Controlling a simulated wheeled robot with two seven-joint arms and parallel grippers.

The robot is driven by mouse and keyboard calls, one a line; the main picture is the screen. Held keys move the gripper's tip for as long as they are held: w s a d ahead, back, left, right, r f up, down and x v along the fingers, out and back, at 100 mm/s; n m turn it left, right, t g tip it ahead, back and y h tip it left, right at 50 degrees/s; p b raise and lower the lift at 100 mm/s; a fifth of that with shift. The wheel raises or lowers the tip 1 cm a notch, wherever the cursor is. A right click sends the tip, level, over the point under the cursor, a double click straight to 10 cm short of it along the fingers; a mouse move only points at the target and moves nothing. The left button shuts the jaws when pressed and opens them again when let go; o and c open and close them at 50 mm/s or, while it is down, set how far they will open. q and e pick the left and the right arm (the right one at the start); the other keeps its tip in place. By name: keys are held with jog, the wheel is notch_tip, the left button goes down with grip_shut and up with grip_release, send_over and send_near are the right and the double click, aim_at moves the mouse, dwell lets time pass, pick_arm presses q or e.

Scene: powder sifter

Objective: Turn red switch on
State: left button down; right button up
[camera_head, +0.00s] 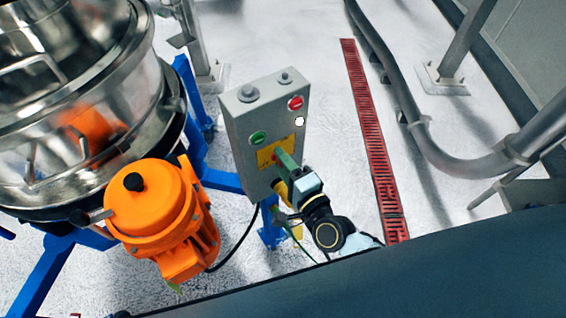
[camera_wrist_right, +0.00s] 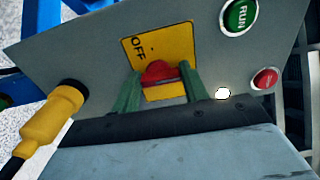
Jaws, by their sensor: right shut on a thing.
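The red switch (camera_wrist_right: 160,73) sits on a yellow plate (camera_wrist_right: 177,45) marked OFF on the front of a grey control box (camera_head: 236,130). In the head view the switch is mostly hidden by my right gripper (camera_head: 281,160). In the right wrist view the green fingers of my right gripper (camera_wrist_right: 160,88) stand on both sides of the red switch and are shut on it. My left gripper is not in view.
The box also carries a green RUN button (camera_wrist_right: 239,15), a red button (camera_head: 295,103) and a white light (camera_head: 299,121). A yellow cable plug (camera_wrist_right: 50,118) is at the box's lower edge. An orange motor (camera_head: 158,215) and steel sifter (camera_head: 130,60) stand at left.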

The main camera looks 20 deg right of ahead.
jog(key=o, duration=1)
jog(key=v, duration=1.3)
jog(key=shift+s, duration=0.25)
jog(key=s+d+f+n+g+h, duration=0.1)
jog(key=s+d+f+n+g, duration=0.2)
jog(key=f, duration=0.6)
jog(key=s+d+f+n+g+h, duration=0.15)
jog(key=f+n, duration=0.25)
jog(key=f, duration=0.5)
jog(key=s+d+f+n+g, duration=0.15)
jog(key=f+n+g, duration=0.25)
jog(key=f, duration=0.5)
jog(key=s+d+f+n+g+h, duration=0.1)
jog(key=s+d+f+n+g, duration=0.1)
jog(key=s+f, duration=0.4)
jog(key=s+d+f+n+g+h, duration=0.1)
jog(key=s+d+f+n+g, duration=0.2)
jog(key=s, duration=0.9)
notch_tip(320, 180, down, 4)
jog(key=n+g, duration=0.1)
jog(key=g, duration=0.2)
jog(key=shift+s+n+h, duration=0.3)
jog(key=shift+s+h, duration=0.05)
jog(key=shift+s, duration=0.05)
